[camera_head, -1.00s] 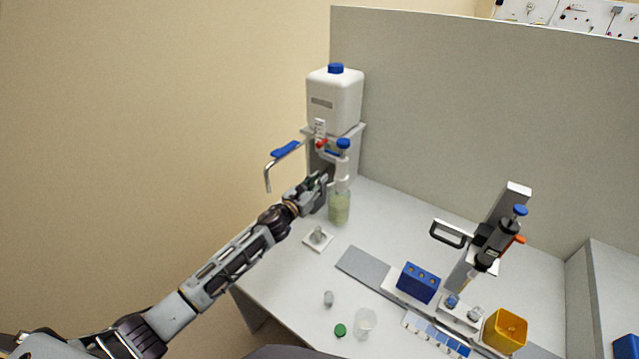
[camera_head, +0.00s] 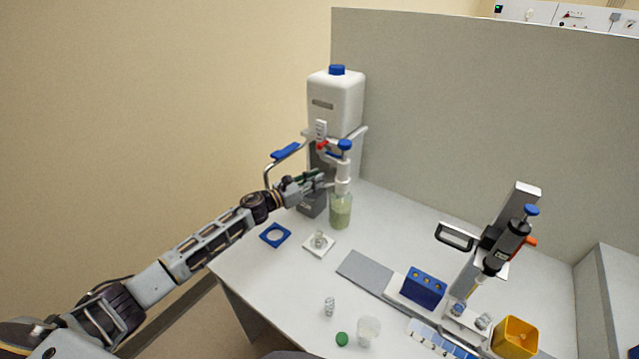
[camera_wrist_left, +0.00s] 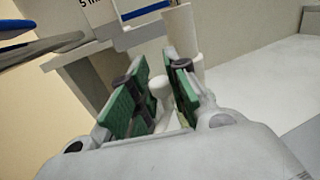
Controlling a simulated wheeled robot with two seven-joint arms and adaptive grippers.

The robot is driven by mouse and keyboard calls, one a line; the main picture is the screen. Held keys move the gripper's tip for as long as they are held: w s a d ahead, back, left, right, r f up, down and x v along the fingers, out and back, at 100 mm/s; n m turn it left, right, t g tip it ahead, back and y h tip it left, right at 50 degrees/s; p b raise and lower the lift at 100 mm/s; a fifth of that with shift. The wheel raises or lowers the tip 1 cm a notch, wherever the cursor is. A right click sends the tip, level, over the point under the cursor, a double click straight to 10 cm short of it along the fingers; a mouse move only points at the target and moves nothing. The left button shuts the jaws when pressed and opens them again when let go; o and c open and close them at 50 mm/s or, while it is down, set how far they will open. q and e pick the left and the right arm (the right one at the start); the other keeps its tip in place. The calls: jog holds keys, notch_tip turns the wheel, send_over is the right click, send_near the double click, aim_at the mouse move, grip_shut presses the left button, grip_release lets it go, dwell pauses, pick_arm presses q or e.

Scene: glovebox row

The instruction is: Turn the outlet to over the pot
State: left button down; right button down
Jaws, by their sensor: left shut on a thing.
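The white dispenser (camera_head: 343,171) with a blue knob stands upright on a bottle of pale green liquid (camera_head: 340,212). A clear glass pot (camera_head: 319,238) sits on a white square plate (camera_head: 326,251) in front of and left of that bottle. My left gripper (camera_head: 324,182) reaches the dispenser's left side. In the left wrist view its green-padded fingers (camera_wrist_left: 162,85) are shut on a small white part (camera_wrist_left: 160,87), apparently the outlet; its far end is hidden. My right gripper is out of view.
A bent metal tube with a blue lever (camera_head: 286,151) hangs just above my left wrist. A white canister (camera_head: 336,100) stands behind. A stand with a pipette (camera_head: 505,245) is at the right.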

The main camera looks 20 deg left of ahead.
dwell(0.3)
pick_arm(q)
jog(key=c, duration=1.3)
grip_release()
jog(key=shift+c, duration=0.2)
jog(key=shift+s+a, duration=0.15)
jog(key=v, duration=1.1)
jog(key=shift+s, duration=0.25)
jog(key=shift+a, duration=0.15)
